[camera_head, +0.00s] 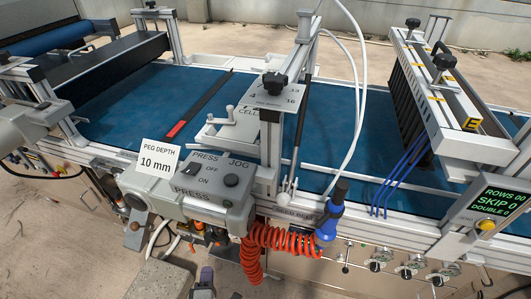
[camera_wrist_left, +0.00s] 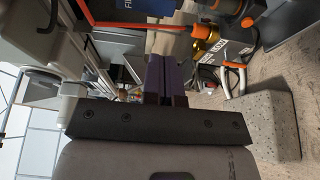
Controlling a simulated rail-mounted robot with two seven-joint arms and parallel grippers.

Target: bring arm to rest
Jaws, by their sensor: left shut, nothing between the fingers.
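My left gripper (camera_head: 206,272) shows at the bottom edge of the head view, low in front of the machine, with its fingertips pointing up toward it. In the left wrist view its two purple fingers (camera_wrist_left: 168,75) are together, with nothing between them. It is apart from the machine's front and beside a concrete block (camera_head: 165,280). My right gripper is in neither view.
The tray seeder has a blue belt (camera_head: 125,100) and a grey control box (camera_head: 205,185) with a "10 mm" card (camera_head: 158,158). An orange coiled hose (camera_head: 270,238) hangs close to the left gripper's right. The block (camera_wrist_left: 265,110) also shows in the wrist view.

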